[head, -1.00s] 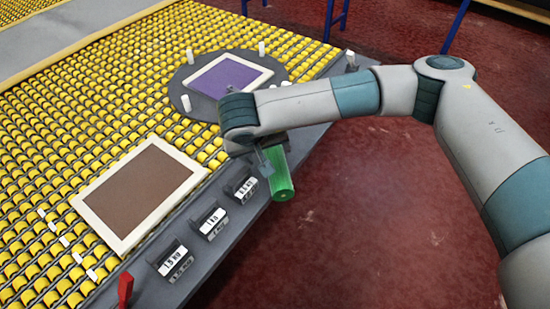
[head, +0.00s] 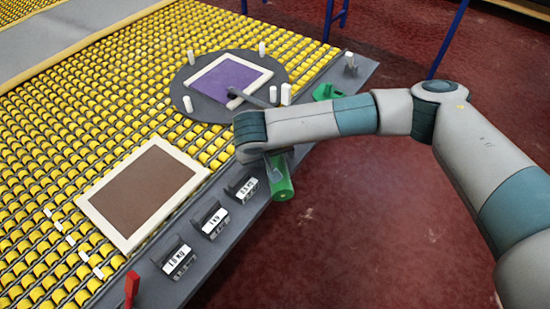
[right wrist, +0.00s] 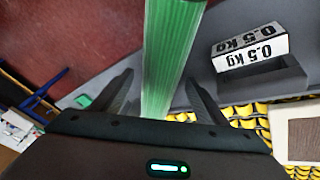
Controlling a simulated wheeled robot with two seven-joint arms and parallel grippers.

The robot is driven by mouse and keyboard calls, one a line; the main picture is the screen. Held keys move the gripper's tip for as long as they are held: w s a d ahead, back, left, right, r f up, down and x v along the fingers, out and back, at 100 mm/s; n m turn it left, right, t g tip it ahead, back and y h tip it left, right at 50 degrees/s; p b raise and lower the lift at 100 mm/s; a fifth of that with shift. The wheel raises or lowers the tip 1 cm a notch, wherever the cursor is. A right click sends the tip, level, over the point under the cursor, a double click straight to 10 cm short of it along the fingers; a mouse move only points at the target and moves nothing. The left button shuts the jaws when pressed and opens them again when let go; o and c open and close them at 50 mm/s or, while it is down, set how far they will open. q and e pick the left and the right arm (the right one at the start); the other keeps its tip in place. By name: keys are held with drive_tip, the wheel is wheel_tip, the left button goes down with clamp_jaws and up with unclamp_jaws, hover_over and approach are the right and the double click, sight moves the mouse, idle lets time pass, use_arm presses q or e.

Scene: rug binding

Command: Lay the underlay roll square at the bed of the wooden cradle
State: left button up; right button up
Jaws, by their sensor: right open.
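A green roll (head: 281,180), which I take to be the underlay roll, is at the table's near edge in the head view, its round end towards me. Its far part is hidden under my arm. My right gripper (head: 270,163) is at the roll, partly hidden by the wrist. In the right wrist view the roll (right wrist: 171,55) runs between the spread fingers of the gripper (right wrist: 160,92); I cannot tell whether either finger touches it. I cannot make out a wooden cradle in either view. My left gripper is not in view.
Dark holders with weights labelled 0.5 kg (head: 246,189), 1 kg (head: 214,220) and 1.5 kg line the table edge. A brown framed panel (head: 143,192) and a purple framed panel (head: 225,77) lie behind. A green piece (head: 328,92) and a red piece (head: 131,288) stand on the edge.

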idle(0.3)
drive_tip(key=c, duration=1.3)
drive_tip(key=shift+c, duration=0.2)
drive_tip(key=shift+r, duration=0.1)
